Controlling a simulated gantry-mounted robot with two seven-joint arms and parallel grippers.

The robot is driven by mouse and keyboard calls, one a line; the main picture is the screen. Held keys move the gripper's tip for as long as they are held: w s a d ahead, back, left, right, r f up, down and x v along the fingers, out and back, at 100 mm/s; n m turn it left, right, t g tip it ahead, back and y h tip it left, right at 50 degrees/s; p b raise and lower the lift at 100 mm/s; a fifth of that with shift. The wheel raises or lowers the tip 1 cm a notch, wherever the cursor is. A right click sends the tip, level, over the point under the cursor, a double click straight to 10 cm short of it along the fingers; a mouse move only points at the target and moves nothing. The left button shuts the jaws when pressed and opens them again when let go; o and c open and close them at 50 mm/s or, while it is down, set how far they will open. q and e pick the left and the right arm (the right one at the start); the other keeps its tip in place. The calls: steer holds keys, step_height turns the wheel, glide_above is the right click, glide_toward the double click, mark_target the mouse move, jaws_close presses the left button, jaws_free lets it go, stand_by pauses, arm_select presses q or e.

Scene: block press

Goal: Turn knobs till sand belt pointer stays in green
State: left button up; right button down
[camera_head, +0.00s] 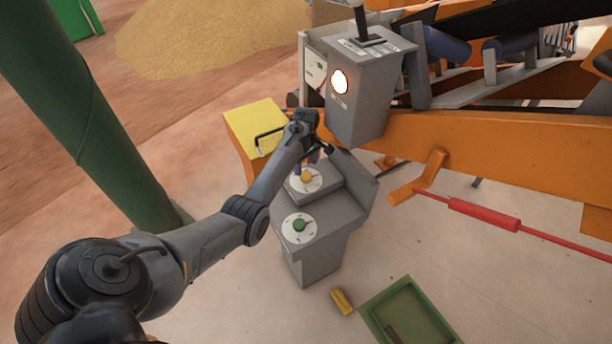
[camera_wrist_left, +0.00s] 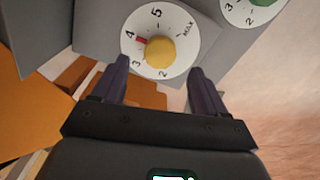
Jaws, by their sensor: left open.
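The yellow knob (camera_head: 306,177) sits on a white dial on the grey console. In the left wrist view the yellow knob (camera_wrist_left: 159,49) has a red mark close to the 4. The green knob (camera_head: 299,225) is on a lower dial of the same console; its dial (camera_wrist_left: 247,10) is cut off at the wrist view's top right. My left gripper (camera_head: 314,157) is open, close to the yellow knob. In the wrist view its fingers (camera_wrist_left: 158,80) stand apart, empty, below the knob. A gauge panel (camera_head: 316,70) with a green patch faces left on the grey box; its pointer is unreadable. My right gripper is not seen.
A lever (camera_head: 361,22) and a lit round lamp (camera_head: 340,82) are on the grey box. A yellow-topped box (camera_head: 256,124) stands left of the console. A green tray (camera_head: 372,321) and a yellow block (camera_head: 342,301) lie on the floor. A green post (camera_head: 85,115) stands left.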

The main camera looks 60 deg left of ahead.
mark_target(306, 175)
arm_select(q)
steer(key=shift+f+b, duration=0.9)
steer(key=shift+f, duration=1.55)
steer(key=c, duration=1.1)
steer(key=shift+o, duration=0.2)
steer(key=shift+r, duration=0.1)
